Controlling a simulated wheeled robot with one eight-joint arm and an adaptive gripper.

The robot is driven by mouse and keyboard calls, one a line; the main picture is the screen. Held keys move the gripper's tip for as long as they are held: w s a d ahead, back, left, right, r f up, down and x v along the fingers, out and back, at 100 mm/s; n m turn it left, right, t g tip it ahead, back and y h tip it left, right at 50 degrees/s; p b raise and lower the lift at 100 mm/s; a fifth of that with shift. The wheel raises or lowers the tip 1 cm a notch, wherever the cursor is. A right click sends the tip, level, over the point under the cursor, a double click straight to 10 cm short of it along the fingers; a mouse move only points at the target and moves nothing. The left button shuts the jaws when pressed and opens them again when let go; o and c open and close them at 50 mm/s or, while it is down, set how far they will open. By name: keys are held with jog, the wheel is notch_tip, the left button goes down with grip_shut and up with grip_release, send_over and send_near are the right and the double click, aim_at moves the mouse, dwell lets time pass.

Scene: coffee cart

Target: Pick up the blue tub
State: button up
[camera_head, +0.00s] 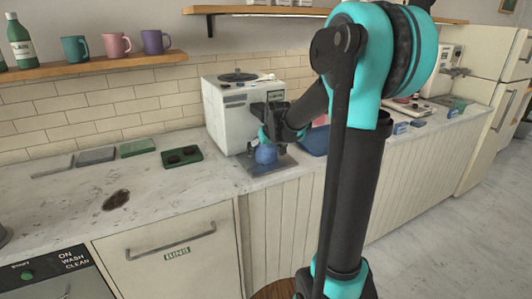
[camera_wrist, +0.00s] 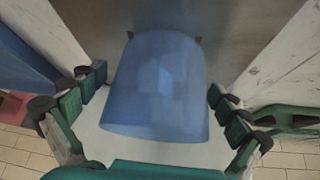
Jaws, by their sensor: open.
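The blue tub (camera_head: 266,155) is at the front of the white machine, over a dark grey mat (camera_head: 257,170) on the counter. In the wrist view the blue tub (camera_wrist: 155,90) fills the middle. My gripper (camera_wrist: 157,92) is open, with one green finger on each side of the tub. Gaps show between the fingers and the tub's sides. In the camera_head view my gripper (camera_head: 268,138) is at the tub and covers its upper part. Whether the tub rests on the mat cannot be told.
The white machine (camera_head: 222,115) stands behind my gripper. A blue item (camera_head: 315,141) is to its right, partly behind my arm. A dark green tray (camera_head: 182,156) and a brown spill (camera_head: 116,200) are on the counter to the left. A mug shelf (camera_head: 100,65) is on the wall.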

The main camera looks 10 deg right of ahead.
jog(key=c, duration=1.6)
jog(key=shift+o, duration=0.2)
jog(key=shift+r, duration=0.1)
